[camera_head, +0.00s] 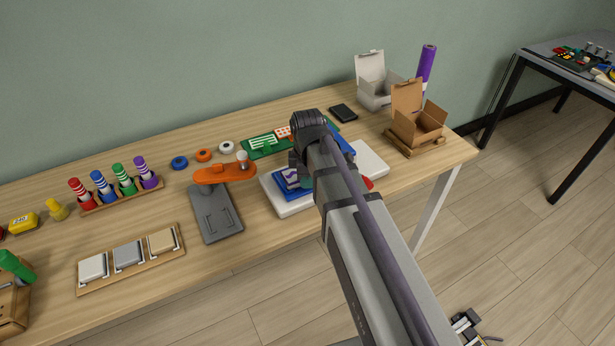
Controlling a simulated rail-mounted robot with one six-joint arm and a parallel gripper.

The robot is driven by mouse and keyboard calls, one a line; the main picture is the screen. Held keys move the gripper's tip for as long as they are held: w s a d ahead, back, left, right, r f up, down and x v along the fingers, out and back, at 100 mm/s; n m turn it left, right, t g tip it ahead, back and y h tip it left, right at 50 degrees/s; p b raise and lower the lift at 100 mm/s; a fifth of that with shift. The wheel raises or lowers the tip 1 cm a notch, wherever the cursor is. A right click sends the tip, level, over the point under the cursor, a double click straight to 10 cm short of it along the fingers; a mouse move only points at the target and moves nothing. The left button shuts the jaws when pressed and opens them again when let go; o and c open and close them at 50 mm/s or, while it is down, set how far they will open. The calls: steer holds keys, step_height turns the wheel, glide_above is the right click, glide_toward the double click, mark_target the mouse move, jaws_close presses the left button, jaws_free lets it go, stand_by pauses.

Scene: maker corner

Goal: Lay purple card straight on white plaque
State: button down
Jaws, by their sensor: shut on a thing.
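The white plaque (290,208) lies on the wooden bench, a wide pale slab running behind my arm; its right part shows past the arm.
An orange-topped grey stand (214,212) is close left of the plaque. A green board (264,144) lies behind. A blue piece (341,140) and a red one (368,183) show beside my arm. An open cardboard box (418,125) stands right. The bench's front edge is clear.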

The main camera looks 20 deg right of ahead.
steer(key=c, duration=0.9)
jaws_free()
step_height(320, 180, up, 11)
steer(key=p, duration=1.1)
steer(key=shift+f, duration=0.1)
